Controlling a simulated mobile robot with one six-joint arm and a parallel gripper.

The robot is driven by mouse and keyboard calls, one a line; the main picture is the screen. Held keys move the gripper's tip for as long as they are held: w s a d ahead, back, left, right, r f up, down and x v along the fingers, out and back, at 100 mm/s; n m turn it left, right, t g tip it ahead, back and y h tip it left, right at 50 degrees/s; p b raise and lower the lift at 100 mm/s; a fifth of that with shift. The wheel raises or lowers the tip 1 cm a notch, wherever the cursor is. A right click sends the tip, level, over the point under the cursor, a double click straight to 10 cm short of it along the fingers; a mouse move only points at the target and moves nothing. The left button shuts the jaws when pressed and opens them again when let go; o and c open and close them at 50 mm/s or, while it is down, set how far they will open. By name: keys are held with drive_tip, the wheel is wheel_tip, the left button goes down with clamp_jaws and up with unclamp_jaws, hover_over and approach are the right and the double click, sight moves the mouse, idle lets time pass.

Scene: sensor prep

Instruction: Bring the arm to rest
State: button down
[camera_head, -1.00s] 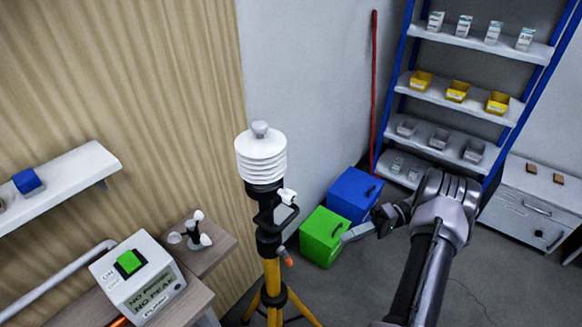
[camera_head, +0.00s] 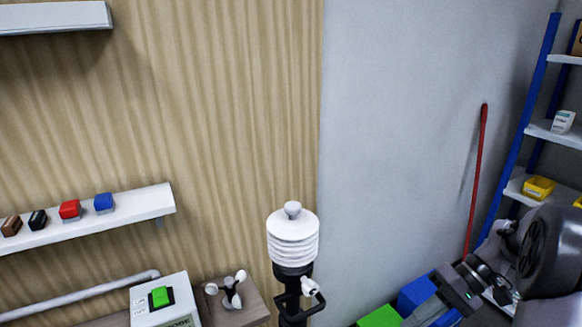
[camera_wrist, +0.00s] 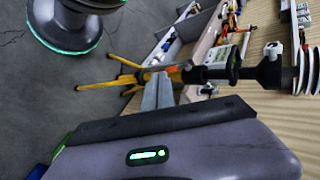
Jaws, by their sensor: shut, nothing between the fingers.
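My gripper (camera_head: 424,314) shows at the lower right of the head view, its pale grey fingers pointing down and left beside the green box. In the wrist view the fingers (camera_wrist: 158,88) are together with nothing between them. My arm enters from the right edge. The white louvred sensor (camera_head: 292,238) stands upright on its dark mount, left of my gripper and apart from it in the head view. In the wrist view the sensor's yellow tripod (camera_wrist: 122,82) lies sideways in the picture, behind the fingertips.
A green box (camera_head: 380,317) and a blue box (camera_head: 415,294) are on the floor near my gripper. A blue-framed shelf (camera_head: 518,130) and a red pole (camera_head: 477,180) stand at right. A wall shelf (camera_head: 110,222) holds small blocks. A white box with a green button (camera_head: 160,297) and a cup anemometer (camera_head: 232,290) are lower left.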

drive_tip(key=s+a+r+m+t+h+b, duration=0.1)
drive_tip(key=s+a+r+m+t+h, duration=0.1)
drive_tip(key=s+a+r+t+h, duration=0.5)
drive_tip(key=s+a+r+m+h, duration=0.15)
drive_tip(key=s+a, duration=0.45)
drive_tip(key=a, duration=0.6)
drive_tip(key=w+d+f+n+g+y+p, duration=0.1)
drive_tip(key=w+d+f+n+g, duration=0.1)
drive_tip(key=w+d+f, duration=0.35)
drive_tip(key=w+d+f+n+g+y+p, duration=0.1)
drive_tip(key=w+d+f+n+g, duration=0.1)
drive_tip(key=w+f, duration=0.6)
drive_tip(key=w+a+f+b, duration=0.3)
drive_tip(key=a+f+b, duration=0.2)
drive_tip(key=f, duration=0.3)
drive_tip(key=shift+w+a+f, duration=0.2)
drive_tip(key=shift+a, duration=0.45)
